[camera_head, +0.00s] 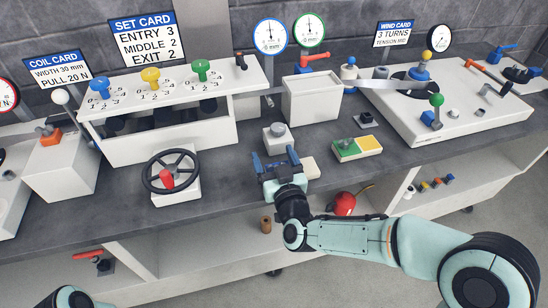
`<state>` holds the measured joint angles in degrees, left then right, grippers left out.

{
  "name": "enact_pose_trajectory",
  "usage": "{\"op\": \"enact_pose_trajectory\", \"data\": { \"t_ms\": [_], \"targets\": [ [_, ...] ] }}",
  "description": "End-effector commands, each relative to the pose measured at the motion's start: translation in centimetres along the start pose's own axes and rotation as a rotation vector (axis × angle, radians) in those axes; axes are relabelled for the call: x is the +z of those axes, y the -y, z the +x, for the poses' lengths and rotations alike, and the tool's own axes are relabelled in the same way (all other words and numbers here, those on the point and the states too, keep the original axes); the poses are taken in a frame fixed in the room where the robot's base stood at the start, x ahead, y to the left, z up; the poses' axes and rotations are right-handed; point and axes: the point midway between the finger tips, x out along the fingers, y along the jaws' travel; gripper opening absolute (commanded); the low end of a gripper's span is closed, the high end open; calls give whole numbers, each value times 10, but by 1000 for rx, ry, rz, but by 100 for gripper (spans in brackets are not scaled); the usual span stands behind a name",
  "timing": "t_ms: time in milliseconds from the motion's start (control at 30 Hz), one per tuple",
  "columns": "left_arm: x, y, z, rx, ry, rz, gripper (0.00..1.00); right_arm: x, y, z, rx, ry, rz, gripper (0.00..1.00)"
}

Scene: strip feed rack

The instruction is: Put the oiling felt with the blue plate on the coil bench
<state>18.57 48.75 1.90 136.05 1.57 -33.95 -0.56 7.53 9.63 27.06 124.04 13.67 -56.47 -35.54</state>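My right gripper (276,158) is over the front part of the dark grey bench (225,160), with its two dark blue fingers spread apart. I make out nothing held between them. A light grey block with a round top (278,137) stands just beyond the fingertips. A pale flat block (311,168) lies at the right of the gripper, partly hidden by it. I cannot pick out a felt with a blue plate for sure; the gripper hides part of the bench. My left gripper is out of view; only a piece of my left arm shows at the bottom left.
A black handwheel (171,171) stands left of the gripper. A green and yellow tray (357,148) lies to the right. Behind are a white open box (311,103) and a rack with coloured knobs (160,145). A red can (344,204) is below the bench edge.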

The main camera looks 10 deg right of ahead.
Motion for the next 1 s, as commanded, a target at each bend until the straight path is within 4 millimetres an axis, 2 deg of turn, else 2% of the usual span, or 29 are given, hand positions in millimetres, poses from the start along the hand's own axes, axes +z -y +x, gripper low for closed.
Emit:
{"op": "enact_pose_trajectory", "data": {
  "t_ms": [267,467,700,800,1000],
  "targets": [
    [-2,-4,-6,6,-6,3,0,-5,0,0,0,0,0,82],
    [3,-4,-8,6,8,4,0,-4,0,-36,-2,0,-4,82],
    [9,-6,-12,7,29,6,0,-4,0,-96,-1,-1,-4,82],
    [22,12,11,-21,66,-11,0,0,0,-100,0,-4,-4,82],
    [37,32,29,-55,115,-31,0,-1,0,-114,0,-2,-3,82]
  ]
}}
